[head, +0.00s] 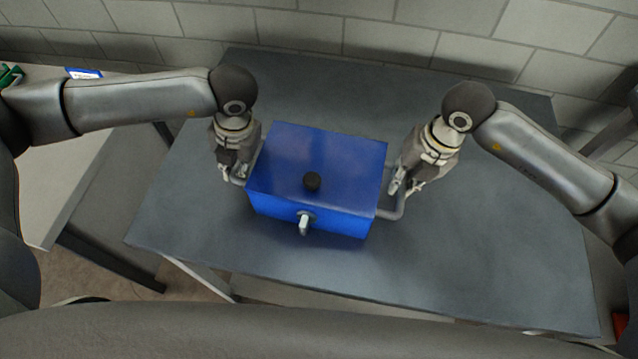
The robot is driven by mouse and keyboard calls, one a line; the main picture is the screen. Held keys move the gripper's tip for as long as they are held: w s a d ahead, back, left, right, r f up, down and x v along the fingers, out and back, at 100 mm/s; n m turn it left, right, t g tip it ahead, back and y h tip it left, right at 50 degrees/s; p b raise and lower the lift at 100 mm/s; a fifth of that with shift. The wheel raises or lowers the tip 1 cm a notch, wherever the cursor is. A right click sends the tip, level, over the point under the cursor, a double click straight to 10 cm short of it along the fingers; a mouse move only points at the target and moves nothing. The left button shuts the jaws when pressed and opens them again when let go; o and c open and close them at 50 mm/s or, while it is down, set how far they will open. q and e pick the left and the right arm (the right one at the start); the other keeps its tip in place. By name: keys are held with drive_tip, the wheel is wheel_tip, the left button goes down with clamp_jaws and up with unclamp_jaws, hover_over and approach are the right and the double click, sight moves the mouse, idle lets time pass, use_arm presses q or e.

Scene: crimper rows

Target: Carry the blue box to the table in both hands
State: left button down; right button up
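The blue box (318,165) is over the dark grey table (480,240) and looks upright, seemingly resting on it. The fingers and handles overlap, so I cannot tell whether either grip is closed.
A pale table or counter (50,185) stands at the left, with green-handled tools (10,76) and a blue-and-white label (84,73) at its back. A block wall (340,35) runs behind the grey table. The grey table is clear around the box.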

clamp_jaws()
use_arm(q)
drive_tip(key=shift+w+r, duration=0.15)
use_arm(e)
drive_tip(key=shift+w+r, duration=0.15)
use_arm(q)
drive_tip(key=shift+r, duration=0.1)
use_arm(e)
drive_tip(key=shift+r, duration=0.1)
